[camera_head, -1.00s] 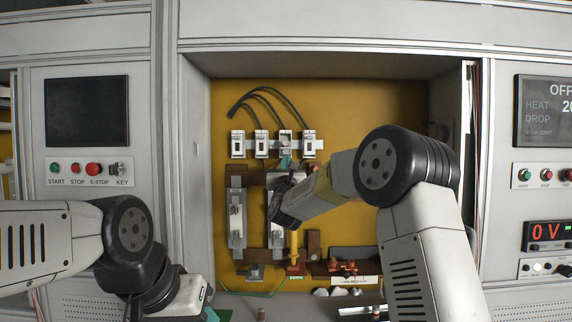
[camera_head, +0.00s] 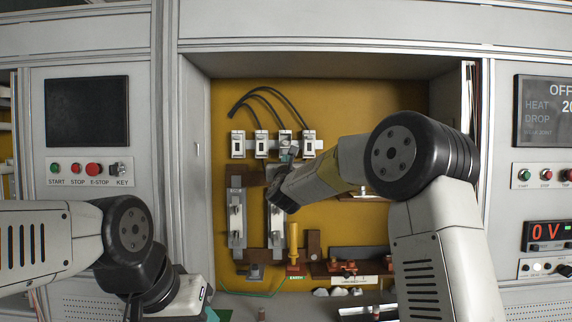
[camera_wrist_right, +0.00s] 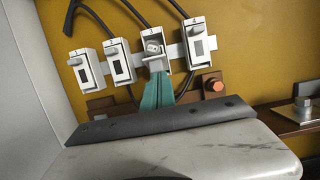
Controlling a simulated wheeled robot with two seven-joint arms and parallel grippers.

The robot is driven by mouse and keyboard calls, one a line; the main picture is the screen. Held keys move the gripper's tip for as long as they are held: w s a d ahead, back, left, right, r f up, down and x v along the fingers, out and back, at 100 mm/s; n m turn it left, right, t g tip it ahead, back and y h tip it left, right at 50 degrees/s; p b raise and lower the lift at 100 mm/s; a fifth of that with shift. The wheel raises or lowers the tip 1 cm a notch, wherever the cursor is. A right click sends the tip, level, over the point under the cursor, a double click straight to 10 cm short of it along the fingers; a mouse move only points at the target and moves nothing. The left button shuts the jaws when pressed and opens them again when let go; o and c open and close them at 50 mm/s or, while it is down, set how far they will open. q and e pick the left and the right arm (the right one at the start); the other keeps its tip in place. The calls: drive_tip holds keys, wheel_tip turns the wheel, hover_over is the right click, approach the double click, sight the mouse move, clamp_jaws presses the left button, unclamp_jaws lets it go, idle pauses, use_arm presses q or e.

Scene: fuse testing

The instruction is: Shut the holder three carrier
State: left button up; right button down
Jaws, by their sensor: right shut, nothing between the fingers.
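Holder three (camera_wrist_right: 154,50) is third from the left in a row of white fuse holders, and it also shows in the head view (camera_head: 285,138). In the wrist view its front differs from its neighbours: its carrier (camera_wrist_right: 155,62) appears tilted out, with a light grey end piece visible inside. My right gripper (camera_wrist_right: 158,92) has teal fingers, shut and empty, with tips just below the carrier. I cannot tell whether they touch it. In the head view my right wrist partly covers the fingers. My left gripper (camera_head: 211,314) shows only a teal sliver at the bottom edge.
Holders one (camera_wrist_right: 87,70), two (camera_wrist_right: 119,61) and four (camera_wrist_right: 200,45) look closed, standing close beside holder three. Black cables rise above. Below are a copper-coloured bolt (camera_wrist_right: 213,83), metal bars (camera_head: 237,218) and a yellow upright piece (camera_head: 294,243). The recess side wall (camera_head: 198,150) is on the left.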

sight(286, 141)
drive_tip(key=shift+r, duration=0.1)
drive_tip(key=shift+w+r+g, duration=0.1)
drive_tip(key=shift+r+g, duration=0.5)
drive_tip(key=shift+r, duration=1)
drive_tip(key=shift+w+r, duration=0.25)
drive_tip(key=shift+r, duration=0.75)
drive_tip(key=shift+w+r, duration=1.65)
drive_tip(key=shift+r, duration=0.3)
